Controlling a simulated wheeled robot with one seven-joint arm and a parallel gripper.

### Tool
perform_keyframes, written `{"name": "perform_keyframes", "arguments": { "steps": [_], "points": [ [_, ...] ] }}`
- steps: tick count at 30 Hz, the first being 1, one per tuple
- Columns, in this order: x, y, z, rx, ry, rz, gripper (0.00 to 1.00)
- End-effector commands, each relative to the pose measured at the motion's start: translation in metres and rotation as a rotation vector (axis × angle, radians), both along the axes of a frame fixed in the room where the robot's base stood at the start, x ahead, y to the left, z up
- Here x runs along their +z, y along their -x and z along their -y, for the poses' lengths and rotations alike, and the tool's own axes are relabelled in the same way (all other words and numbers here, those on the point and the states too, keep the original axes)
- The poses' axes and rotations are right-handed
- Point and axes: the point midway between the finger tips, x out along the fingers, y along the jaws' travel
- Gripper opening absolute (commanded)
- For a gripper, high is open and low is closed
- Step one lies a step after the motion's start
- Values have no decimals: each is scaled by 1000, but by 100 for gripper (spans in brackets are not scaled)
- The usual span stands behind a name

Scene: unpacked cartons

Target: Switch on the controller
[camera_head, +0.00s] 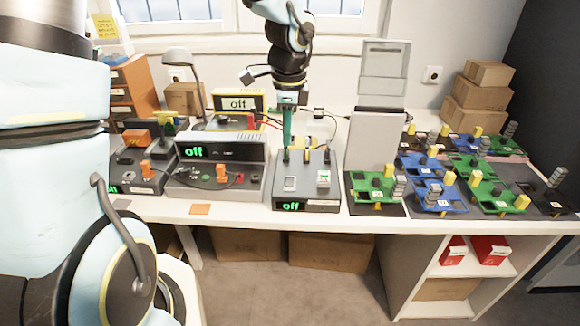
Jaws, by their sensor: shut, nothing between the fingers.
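A grey box (312,190) stands on the white bench under my arm, and its green display (291,206) reads "off". A white switch (323,178) and a pale button (290,184) are on its sloped top, with several upright dark-and-yellow parts behind them. My gripper (287,142) is shut and empty. It points straight down just above the rear of this box; contact cannot be told. No visible label tells which device is the controller.
A yellow-framed meter (238,103) reading "off" and a lamp (180,60) stand behind. Another device (135,172) is at the left. A tall grey stand (378,125) and several green and blue circuit boards (497,198) occupy the right. The bench's front strip is mostly clear.

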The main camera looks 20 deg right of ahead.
Motion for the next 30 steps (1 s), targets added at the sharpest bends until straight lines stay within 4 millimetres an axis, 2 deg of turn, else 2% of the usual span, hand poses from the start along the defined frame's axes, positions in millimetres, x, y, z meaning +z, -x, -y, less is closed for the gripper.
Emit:
{"name": "perform_keyframes", "arguments": {
  "steps": [2,20,26,30],
  "points": [
    [-8,-2,2,-2,-4,6,0],
    [10,-8,10,-3,44,0,0],
    [9,-8,10,-3,44,0,0],
    [0,-9,10,-4,41,-1,0]
  ]
}}
